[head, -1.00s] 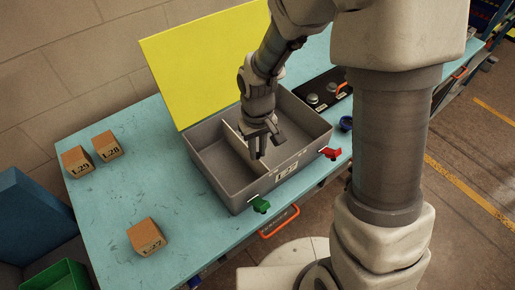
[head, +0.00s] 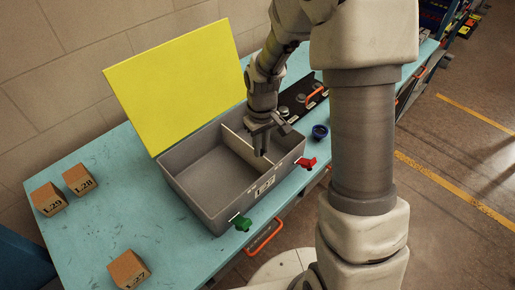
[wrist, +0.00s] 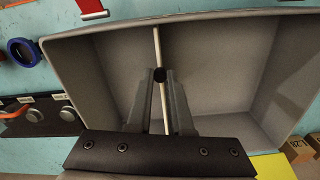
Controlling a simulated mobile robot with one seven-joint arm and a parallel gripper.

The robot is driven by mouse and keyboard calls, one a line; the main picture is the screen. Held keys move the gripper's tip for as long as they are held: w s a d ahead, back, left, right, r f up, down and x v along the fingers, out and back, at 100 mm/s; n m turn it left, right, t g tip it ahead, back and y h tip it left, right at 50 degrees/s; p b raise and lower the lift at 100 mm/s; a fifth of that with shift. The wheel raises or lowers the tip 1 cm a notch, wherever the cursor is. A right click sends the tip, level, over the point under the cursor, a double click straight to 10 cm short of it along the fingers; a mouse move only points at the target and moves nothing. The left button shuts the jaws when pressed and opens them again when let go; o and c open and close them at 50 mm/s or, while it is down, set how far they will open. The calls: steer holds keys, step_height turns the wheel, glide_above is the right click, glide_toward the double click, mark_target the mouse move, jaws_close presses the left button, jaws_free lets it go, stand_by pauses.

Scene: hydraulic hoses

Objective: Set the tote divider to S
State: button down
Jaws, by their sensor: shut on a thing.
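The grey tote (head: 190,197) stands open on the blue bench, its yellow lid (head: 178,82) raised at the back. A thin cream divider (head: 236,146) stands upright across it, right of the middle in the head view. It also shows in the wrist view (wrist: 157,48) as a pale strip between my fingers. My gripper (head: 262,148) reaches down into the tote and is shut on the divider; its fingers (wrist: 160,77) flank the strip. Both compartments look empty. I cannot make out an S mark. The label on the tote's front is partly readable only.
Boxes L-29 (head: 49,199), L-28 (head: 79,180) and L-27 (head: 128,269) sit at left.

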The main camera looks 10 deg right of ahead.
steer(key=c, duration=0.8)
jaws_free()
step_height(320, 180, up, 18)
steer(key=shift+f, duration=0.25)
steer(key=s+d+r+m+t, duration=0.1)
steer(key=s+r+m+t, duration=0.1)
steer(key=s, duration=0.7)
steer(key=s+d+r+m+t, duration=0.2)
steer(key=s+r+t, duration=0.1)
steer(key=s, duration=0.6)
steer(key=shift+s+r+m+t, duration=0.25)
steer(key=shift+r+m+t, duration=0.05)
steer(key=shift+r, duration=0.3)
